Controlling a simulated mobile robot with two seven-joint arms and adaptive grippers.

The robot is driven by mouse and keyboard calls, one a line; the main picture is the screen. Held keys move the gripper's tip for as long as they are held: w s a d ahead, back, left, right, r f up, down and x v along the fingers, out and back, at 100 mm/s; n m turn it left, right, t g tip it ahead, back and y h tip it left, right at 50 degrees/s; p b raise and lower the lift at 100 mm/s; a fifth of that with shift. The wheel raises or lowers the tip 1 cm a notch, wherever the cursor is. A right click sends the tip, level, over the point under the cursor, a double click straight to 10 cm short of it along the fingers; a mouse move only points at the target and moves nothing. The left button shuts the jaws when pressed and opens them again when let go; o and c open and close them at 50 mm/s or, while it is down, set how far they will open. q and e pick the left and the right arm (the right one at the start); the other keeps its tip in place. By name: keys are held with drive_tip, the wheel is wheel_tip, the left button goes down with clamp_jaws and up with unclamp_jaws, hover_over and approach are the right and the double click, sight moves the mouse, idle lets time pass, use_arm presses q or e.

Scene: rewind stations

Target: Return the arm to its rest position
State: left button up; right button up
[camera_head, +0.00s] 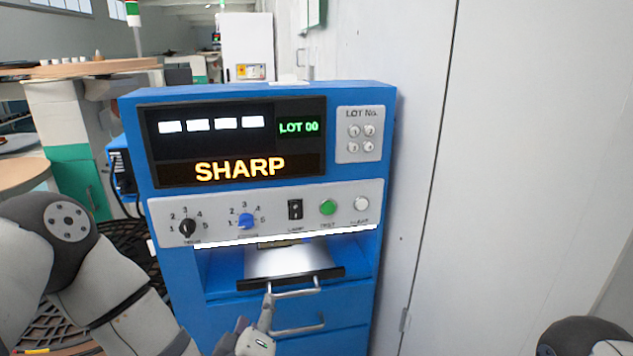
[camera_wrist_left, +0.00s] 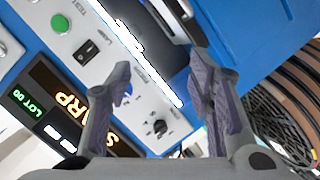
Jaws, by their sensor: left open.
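My left arm comes in from the left in the head view, and its gripper (camera_head: 262,318) is low in front of the blue machine (camera_head: 256,92), by the handle of its tray drawer. I cannot tell in the head view whether it touches the handle. In the left wrist view the two fingers of the left gripper (camera_wrist_left: 158,75) are spread with nothing between them, and the machine's panel shows behind them, tilted. Part of my right arm shows at the lower right corner of the head view; its gripper is out of view.
The machine's display (camera_head: 239,168) reads SHARP and LOT 00. Below are a black dial (camera_head: 188,229), a blue dial (camera_head: 246,221), a lamp switch (camera_head: 295,209) and a green button (camera_head: 327,207). A drawer (camera_head: 290,263) sits in the lit recess. A pale wall (camera_head: 520,150) stands close on the right.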

use_arm(q)
drive_tip(key=s+f+m+g+h+p, duration=0.15)
drive_tip(key=s+f+m+g, duration=0.35)
drive_tip(key=s, duration=0.5)
drive_tip(key=s+f+m+g+h+p, duration=0.15)
drive_tip(key=s+f+g, duration=0.25)
drive_tip(key=s+f, duration=0.5)
drive_tip(key=s+a+m+g, duration=0.2)
drive_tip(key=s+a+g, duration=0.2)
drive_tip(key=s, duration=0.9)
drive_tip(key=s+a+r+m+g+y, duration=0.1)
drive_tip(key=s+a+m+g, duration=0.2)
drive_tip(key=s, duration=1)
drive_tip(key=shift+a+r+g+p, duration=0.2)
drive_tip(key=shift+a+g+p, duration=0.15)
drive_tip(key=shift+a+g, duration=0.45)
use_arm(e)
drive_tip(key=w+r+t, duration=0.2)
drive_tip(key=w+r, duration=0.3)
drive_tip(key=shift+r, duration=0.1)
